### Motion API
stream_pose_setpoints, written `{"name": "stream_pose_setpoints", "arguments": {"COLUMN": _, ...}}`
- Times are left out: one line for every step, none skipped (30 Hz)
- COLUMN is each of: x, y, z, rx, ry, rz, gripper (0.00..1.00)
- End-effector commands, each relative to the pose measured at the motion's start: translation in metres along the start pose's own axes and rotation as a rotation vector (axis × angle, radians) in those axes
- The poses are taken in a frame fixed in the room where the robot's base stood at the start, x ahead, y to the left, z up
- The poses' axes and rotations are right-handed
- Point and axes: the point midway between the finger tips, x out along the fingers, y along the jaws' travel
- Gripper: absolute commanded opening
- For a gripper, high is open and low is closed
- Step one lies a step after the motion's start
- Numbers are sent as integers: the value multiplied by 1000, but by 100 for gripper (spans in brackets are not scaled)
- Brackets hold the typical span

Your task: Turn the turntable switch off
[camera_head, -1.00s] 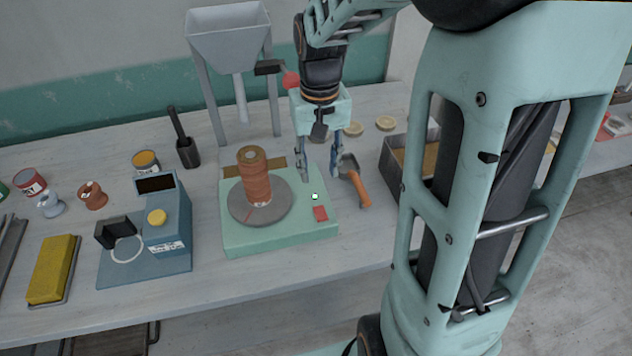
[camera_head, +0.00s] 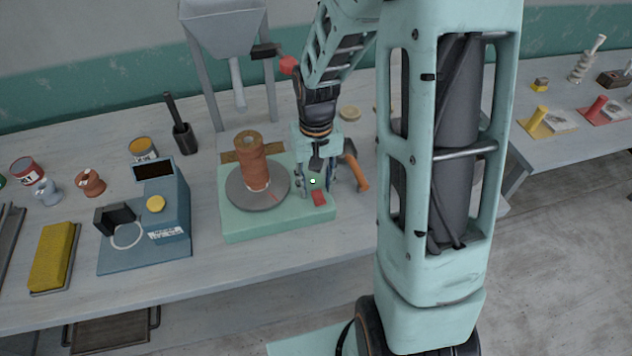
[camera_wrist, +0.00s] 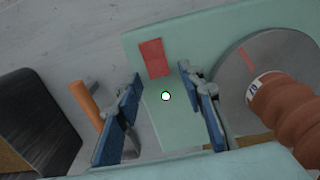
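The turntable (camera_head: 240,226) has a pale green base with a grey disc and a ribbed brown clay cylinder on it. Its red switch (camera_head: 319,198) sits at the front right corner of the base, with a small green-lit lamp (camera_head: 313,181) just behind it. The wrist view also shows the red switch (camera_wrist: 154,58) and the bright lamp (camera_wrist: 166,96). My gripper (camera_head: 318,188) is open and empty over the right part of the base, pointing down. In the wrist view its blue-padded fingers (camera_wrist: 160,92) stand either side of the lamp. I cannot tell whether a fingertip touches the base.
An orange-handled tool (camera_head: 356,170) lies just right of the turntable. A grey hopper (camera_head: 225,40) on legs is behind. The table strip in front of the turntable is clear.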

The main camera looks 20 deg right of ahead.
Motion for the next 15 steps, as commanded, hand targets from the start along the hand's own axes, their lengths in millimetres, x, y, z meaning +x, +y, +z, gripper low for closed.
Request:
{"name": "stream_pose_setpoints", "arguments": {"x": 0, "y": 0, "z": 0, "rx": 0, "ry": 0, "rz": 0, "gripper": 36}}
{"name": "stream_pose_setpoints", "arguments": {"x": 0, "y": 0, "z": 0, "rx": 0, "ry": 0, "rz": 0, "gripper": 36}}
{"name": "stream_pose_setpoints", "arguments": {"x": 0, "y": 0, "z": 0, "rx": 0, "ry": 0, "rz": 0, "gripper": 32}}
{"name": "stream_pose_setpoints", "arguments": {"x": 0, "y": 0, "z": 0, "rx": 0, "ry": 0, "rz": 0, "gripper": 28}}
{"name": "stream_pose_setpoints", "arguments": {"x": 0, "y": 0, "z": 0, "rx": 0, "ry": 0, "rz": 0, "gripper": 25}}
{"name": "stream_pose_setpoints", "arguments": {"x": 0, "y": 0, "z": 0, "rx": 0, "ry": 0, "rz": 0, "gripper": 21}}
{"name": "stream_pose_setpoints", "arguments": {"x": 0, "y": 0, "z": 0, "rx": 0, "ry": 0, "rz": 0, "gripper": 18}}
{"name": "stream_pose_setpoints", "arguments": {"x": 0, "y": 0, "z": 0, "rx": 0, "ry": 0, "rz": 0, "gripper": 14}}
{"name": "stream_pose_setpoints", "arguments": {"x": 0, "y": 0, "z": 0, "rx": 0, "ry": 0, "rz": 0, "gripper": 10}}
{"name": "stream_pose_setpoints", "arguments": {"x": 0, "y": 0, "z": 0, "rx": 0, "ry": 0, "rz": 0, "gripper": 6}}
{"name": "stream_pose_setpoints", "arguments": {"x": 0, "y": 0, "z": 0, "rx": 0, "ry": 0, "rz": 0, "gripper": 3}}
{"name": "stream_pose_setpoints", "arguments": {"x": 0, "y": 0, "z": 0, "rx": 0, "ry": 0, "rz": 0, "gripper": 0}}
{"name": "stream_pose_setpoints", "arguments": {"x": 0, "y": 0, "z": 0, "rx": 0, "ry": 0, "rz": 0, "gripper": 0}}
{"name": "stream_pose_setpoints", "arguments": {"x": 0, "y": 0, "z": 0, "rx": 0, "ry": 0, "rz": 0, "gripper": 0}}
{"name": "stream_pose_setpoints", "arguments": {"x": 0, "y": 0, "z": 0, "rx": 0, "ry": 1, "rz": 0, "gripper": 0}}
